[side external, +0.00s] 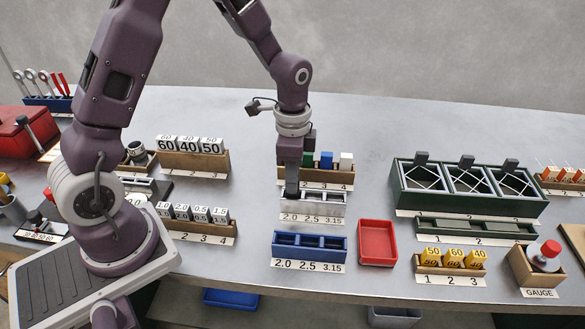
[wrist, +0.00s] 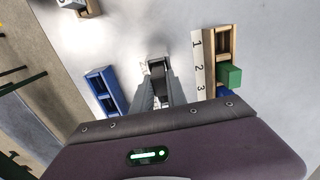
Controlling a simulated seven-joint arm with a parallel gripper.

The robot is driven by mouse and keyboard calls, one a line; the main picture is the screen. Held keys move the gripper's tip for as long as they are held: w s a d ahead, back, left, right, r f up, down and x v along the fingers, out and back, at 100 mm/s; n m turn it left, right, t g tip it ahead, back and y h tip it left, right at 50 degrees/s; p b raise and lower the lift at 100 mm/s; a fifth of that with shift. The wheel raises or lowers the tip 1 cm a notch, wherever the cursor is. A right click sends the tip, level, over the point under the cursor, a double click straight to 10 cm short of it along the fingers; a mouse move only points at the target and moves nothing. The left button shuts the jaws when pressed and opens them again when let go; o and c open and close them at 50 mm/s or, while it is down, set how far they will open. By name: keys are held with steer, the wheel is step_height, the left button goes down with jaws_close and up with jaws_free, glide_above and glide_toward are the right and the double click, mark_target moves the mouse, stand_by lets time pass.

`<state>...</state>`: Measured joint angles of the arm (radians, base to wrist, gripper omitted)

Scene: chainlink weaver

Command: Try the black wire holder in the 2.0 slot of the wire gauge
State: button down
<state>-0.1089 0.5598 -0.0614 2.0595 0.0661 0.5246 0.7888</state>
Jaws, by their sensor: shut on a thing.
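The wire gauge (side external: 318,209) is a silver block with slots, marked 2.0, 2.5 and 3.15 along its front, in the middle of the bench. My gripper (side external: 292,190) points down at its left end, by the 2.0 slot. It is shut on the dark wire holder, seen as a dark block between the fingers in the wrist view (wrist: 158,72). My fingers hide most of the holder and the 2.0 slot. I cannot tell whether the holder sits in the slot or just above it.
Behind the gauge stands a wooden rack (side external: 318,176) with green (side external: 326,159), blue and white holders. In front are a blue tray (side external: 310,246) marked 2.0, 2.5, 3.15 and an empty red tray (side external: 377,243). A green three-bay frame (side external: 470,190) stands right.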

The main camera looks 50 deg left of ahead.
steer(key=c, duration=1.3)
jaws_free()
steer(key=shift+o, duration=0.2)
step_height(320, 180, up, 7)
steer(key=shift+r, duration=0.1)
steer(key=s+d+r+n+t, duration=0.1)
steer(key=s+r+n, duration=0.3)
steer(key=s, duration=0.6)
steer(key=s+d+r+n+t, duration=0.1)
steer(key=s+r+n+t, duration=0.3)
steer(key=s+r, duration=0.5)
steer(key=shift+s+d+n+t, duration=0.15)
steer(key=shift+s+n+t, duration=0.15)
steer(key=shift+s+n, duration=0.2)
